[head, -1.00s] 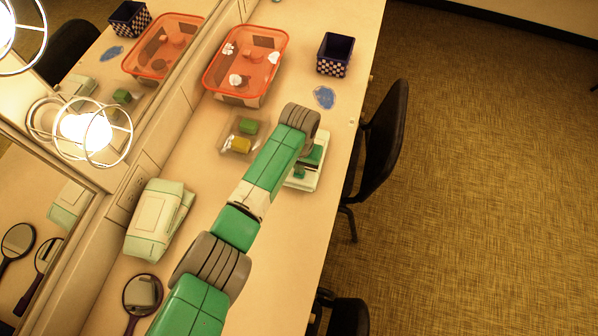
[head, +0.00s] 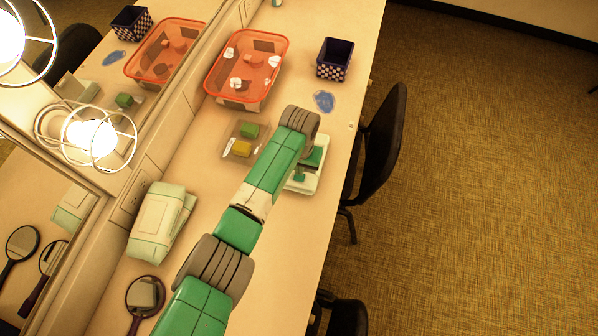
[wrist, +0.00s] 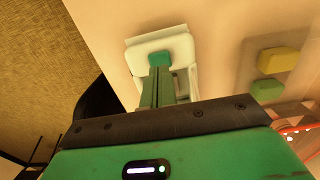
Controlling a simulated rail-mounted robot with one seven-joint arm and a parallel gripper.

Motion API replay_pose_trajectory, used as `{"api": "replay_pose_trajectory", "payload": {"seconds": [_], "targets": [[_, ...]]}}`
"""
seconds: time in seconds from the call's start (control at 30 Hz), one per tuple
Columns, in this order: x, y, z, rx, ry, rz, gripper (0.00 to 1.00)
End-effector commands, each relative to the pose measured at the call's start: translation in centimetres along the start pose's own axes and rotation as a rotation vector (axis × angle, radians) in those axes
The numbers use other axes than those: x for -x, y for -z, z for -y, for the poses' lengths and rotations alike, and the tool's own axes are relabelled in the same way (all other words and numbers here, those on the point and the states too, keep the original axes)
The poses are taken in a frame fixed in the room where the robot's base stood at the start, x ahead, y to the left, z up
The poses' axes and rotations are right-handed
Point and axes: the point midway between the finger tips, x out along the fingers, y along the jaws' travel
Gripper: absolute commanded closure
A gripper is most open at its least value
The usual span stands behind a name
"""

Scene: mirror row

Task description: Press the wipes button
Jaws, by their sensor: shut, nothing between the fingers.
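A white box with a green button-like pad (wrist: 158,58) lies below my gripper in the wrist view. My gripper (wrist: 158,74) is shut and empty, with its fingertips in line with the pad's near edge. I cannot tell whether they touch it. In the head view the white and green box (head: 310,182) sits near the counter's right edge, partly hidden by my arm. A white and green soft pack (head: 158,222), perhaps the wipes, lies near the mirror wall, to the left of my arm.
A clear tray (head: 234,157) with a green block and a yellow block stands left of my wrist. Beyond it are an orange bin (head: 211,82), a dark checkered basket (head: 334,72) and a blue patch (head: 323,101). A hand mirror (head: 145,295) lies near. A chair (head: 385,145) stands beside the counter.

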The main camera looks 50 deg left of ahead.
Motion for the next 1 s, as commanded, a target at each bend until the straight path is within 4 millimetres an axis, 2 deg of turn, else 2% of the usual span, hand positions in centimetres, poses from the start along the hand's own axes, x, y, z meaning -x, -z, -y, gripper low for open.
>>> {"api": "replay_pose_trajectory", "payload": {"seconds": [0.03,0.4,1.0], "targets": [[1.0,0.0,0.0,0.000,0.000,0.000,1.00],[4.4,0.0,0.0,0.001,0.000,0.000,1.00],[4.2,0.0,0.0,0.001,0.000,0.000,1.00]]}}
